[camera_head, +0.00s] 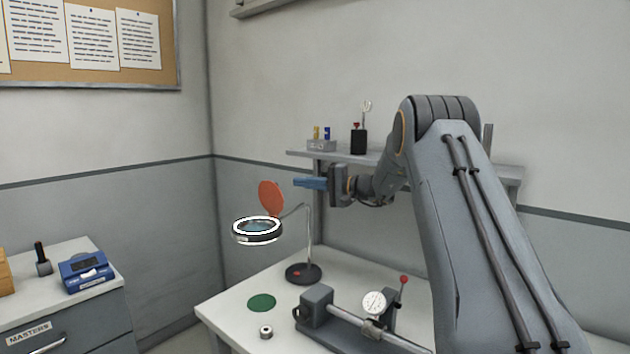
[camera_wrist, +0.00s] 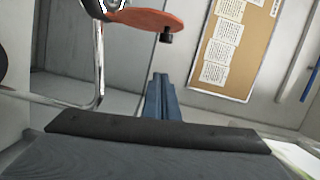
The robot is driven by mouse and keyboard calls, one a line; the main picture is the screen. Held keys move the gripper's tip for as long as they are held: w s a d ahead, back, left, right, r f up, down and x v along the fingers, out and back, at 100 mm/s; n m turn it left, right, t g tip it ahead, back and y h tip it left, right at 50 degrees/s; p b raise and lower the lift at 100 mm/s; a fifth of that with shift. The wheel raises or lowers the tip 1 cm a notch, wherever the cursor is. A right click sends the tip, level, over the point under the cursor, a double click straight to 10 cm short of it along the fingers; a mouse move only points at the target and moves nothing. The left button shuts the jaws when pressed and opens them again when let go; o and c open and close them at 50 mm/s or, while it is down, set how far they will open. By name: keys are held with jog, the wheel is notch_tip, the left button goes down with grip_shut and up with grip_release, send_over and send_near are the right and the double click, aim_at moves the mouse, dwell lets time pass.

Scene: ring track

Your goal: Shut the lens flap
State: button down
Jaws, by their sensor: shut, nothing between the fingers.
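The lens flap (camera_head: 270,197) is an orange-red disc standing raised at the back edge of the ring-lit magnifier (camera_head: 257,231). The magnifier hangs on a bent metal stem from a dark round base (camera_head: 303,273) on the bench. My gripper (camera_head: 298,182) has blue fingers, shut and empty, pointing left a little to the right of the flap near its top. In the wrist view my fingertips (camera_wrist: 160,78) are together in the middle. The flap (camera_wrist: 148,19) crosses the upper part of that view, with a small dark knob (camera_wrist: 166,38) on it. The fingers look apart from the flap.
The bench holds a green disc (camera_head: 262,303), a metal ring (camera_head: 266,332) and a dial-gauge fixture (camera_head: 373,303). A wall shelf (camera_head: 400,160) with small items is behind my arm. A cabinet (camera_head: 60,270) with a blue device (camera_head: 87,271) stands at left. Air left of the flap is clear.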

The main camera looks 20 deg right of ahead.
aim_at(274, 196)
jog(key=shift+s+a+f+p, duration=0.15)
jog(key=shift+a+p, duration=0.6)
jog(key=shift+a, duration=0.55)
jog(key=shift+s+a+f+p, duration=0.15)
jog(key=shift+a+p, duration=0.6)
jog(key=shift+a, duration=0.55)
jog(key=shift+a+b, duration=0.2)
jog(key=shift+b, duration=0.1)
